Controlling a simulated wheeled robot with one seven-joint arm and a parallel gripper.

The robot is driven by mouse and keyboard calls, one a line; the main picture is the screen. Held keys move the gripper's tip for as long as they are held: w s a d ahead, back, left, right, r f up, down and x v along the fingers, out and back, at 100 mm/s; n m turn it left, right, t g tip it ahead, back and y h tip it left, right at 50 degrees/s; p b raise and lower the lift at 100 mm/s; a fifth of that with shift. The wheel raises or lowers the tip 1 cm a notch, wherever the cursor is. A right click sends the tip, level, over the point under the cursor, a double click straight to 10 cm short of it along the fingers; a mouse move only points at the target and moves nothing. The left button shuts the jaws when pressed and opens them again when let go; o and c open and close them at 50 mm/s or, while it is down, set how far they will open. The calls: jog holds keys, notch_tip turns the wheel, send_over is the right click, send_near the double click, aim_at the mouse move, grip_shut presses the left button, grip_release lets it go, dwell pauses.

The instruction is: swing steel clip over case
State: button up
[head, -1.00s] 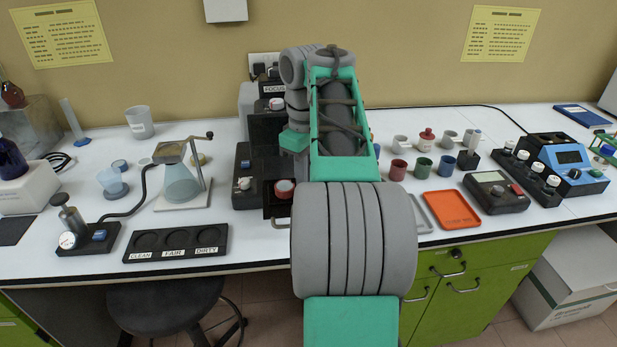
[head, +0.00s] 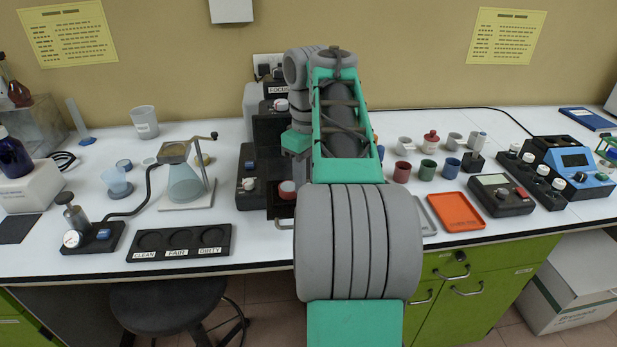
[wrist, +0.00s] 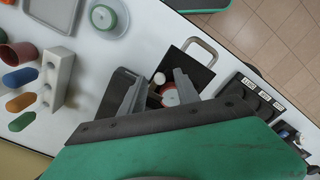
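A bent steel loop, which looks like the steel clip (wrist: 203,46), sticks out from the edge of a black flat plate (wrist: 186,66) in the wrist view. In the head view a small piece of the loop (head: 283,225) shows at the front of the dark unit (head: 272,134), left of my arm. A red-and-white round part (wrist: 170,98) sits on the black unit. My gripper (wrist: 161,77) is open above this unit, its fingers apart with nothing held. The loop lies beyond the fingertips, apart from them. My arm hides the gripper in the head view.
A labelled black tray (head: 180,243) and a conical flask (head: 185,184) stand to the left. Several cups, an orange tray (head: 456,211) and a dark meter (head: 499,194) stand to the right. A white block (wrist: 57,80) with coloured vials is near my gripper.

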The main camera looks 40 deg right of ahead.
jog(key=shift+r, duration=0.1)
notch_tip(320, 180, up, 8)
jog(key=p, duration=0.6)
jog(key=shift+p, duration=0.35)
jog(key=shift+f, duration=0.2)
